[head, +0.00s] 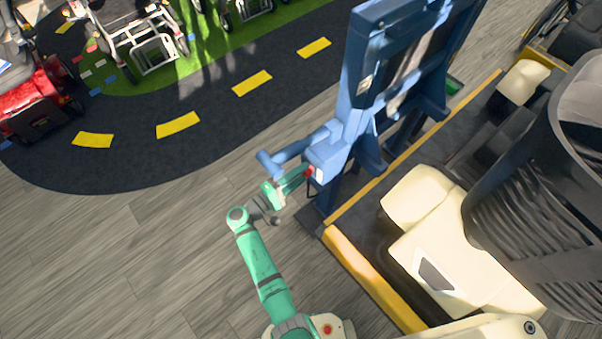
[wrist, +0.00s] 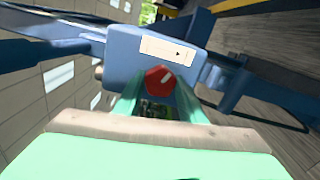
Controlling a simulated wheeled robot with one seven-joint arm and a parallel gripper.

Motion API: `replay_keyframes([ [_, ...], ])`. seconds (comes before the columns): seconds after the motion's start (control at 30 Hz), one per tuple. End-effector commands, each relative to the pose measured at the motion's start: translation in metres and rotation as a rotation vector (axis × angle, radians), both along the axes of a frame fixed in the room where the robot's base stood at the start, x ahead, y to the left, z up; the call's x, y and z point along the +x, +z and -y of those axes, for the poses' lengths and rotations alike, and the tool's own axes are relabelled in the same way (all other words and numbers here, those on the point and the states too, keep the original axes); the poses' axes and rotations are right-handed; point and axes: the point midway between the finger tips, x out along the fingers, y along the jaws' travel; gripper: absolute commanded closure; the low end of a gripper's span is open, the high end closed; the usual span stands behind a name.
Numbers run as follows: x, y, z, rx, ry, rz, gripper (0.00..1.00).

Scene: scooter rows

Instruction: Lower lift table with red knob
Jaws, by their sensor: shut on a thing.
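The red knob (wrist: 159,80) sits on the face of a blue control box (wrist: 122,72), below a white label (wrist: 168,49). It has a light pointer line on its front. My gripper (wrist: 157,94) is shut on the knob, with a green finger on each side of it. In the head view my gripper (head: 306,173) reaches the box on the near end of the blue lift table (head: 350,110), and a bit of the red knob (head: 311,171) shows at the fingertips. The table's top frame stands high and tilted in the picture.
A blue handle bar (head: 270,163) juts out left of the box, close to my gripper. A yellow-edged platform (head: 365,270) with cream and black seats (head: 425,200) stands to the right. A dark road mat (head: 130,150) lies at upper left. Grey floor at lower left is clear.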

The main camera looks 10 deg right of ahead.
Motion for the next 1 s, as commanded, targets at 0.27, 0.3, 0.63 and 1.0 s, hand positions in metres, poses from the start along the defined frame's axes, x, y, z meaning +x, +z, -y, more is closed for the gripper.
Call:
replay_keyframes([
  [0.27,-0.0003,0.0003,0.0019,0.067,-0.004,0.121,0.86],
  [0.3,-0.0004,0.0002,0.0018,0.073,-0.004,0.131,0.86],
  [0.63,-0.0005,0.0001,0.0019,0.094,-0.004,0.170,0.86],
  [1.0,-0.0007,0.0000,0.0018,0.093,-0.005,0.169,0.47],
])
